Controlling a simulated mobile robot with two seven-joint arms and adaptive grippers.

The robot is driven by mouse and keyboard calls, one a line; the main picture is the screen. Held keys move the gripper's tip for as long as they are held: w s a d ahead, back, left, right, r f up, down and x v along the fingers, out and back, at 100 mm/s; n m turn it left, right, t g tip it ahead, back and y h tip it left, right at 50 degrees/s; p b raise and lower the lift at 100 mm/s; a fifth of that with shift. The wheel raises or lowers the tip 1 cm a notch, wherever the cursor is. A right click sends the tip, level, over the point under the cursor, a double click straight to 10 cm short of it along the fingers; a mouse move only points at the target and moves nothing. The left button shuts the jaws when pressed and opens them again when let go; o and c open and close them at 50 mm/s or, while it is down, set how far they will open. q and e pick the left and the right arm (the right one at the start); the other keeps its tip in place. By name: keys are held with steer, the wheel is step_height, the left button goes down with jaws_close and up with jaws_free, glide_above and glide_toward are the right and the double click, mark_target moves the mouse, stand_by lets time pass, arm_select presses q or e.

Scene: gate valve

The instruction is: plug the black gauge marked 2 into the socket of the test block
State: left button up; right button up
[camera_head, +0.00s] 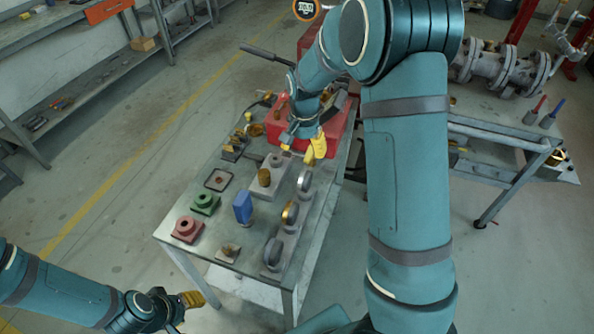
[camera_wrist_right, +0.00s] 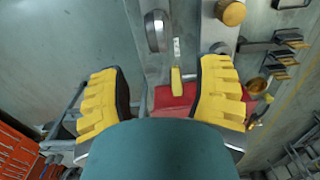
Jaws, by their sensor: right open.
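Three round gauges stand edge-on in a row on grey blocks along the table's right side: a dark one (camera_head: 272,251) nearest, a brass-rimmed one (camera_head: 290,213), and a silver-rimmed one (camera_head: 305,180) farthest. No number is readable, so I cannot tell which is marked 2. A grey block (camera_head: 276,161) with a brass cylinder (camera_head: 264,177) stands left of them; I cannot tell if it is the test block. My right gripper (camera_head: 314,148) is open and empty above the table, beyond the gauges; its yellow fingers spread wide in the wrist view (camera_wrist_right: 160,98). My left gripper (camera_head: 190,300) is off the table's near-left corner.
A green block (camera_head: 205,203), a red block (camera_head: 187,229), a blue upright piece (camera_head: 243,207), a square tray (camera_head: 217,180) and a small grey block (camera_head: 229,253) stand on the table's left half. A red box (camera_head: 340,128) with tools sits at its far end.

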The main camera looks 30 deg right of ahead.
mark_target(306, 174)
step_height(306, 174, down, 9)
steer(key=shift+s+r+b, duration=0.15)
steer(key=shift+r+b, duration=0.05)
steer(key=shift+b, duration=0.5)
steer(key=f, duration=0.4)
steer(key=shift+d+b, duration=0.35)
steer(key=shift+b, duration=0.05)
steer(key=shift+f, duration=0.5)
jaws_close()
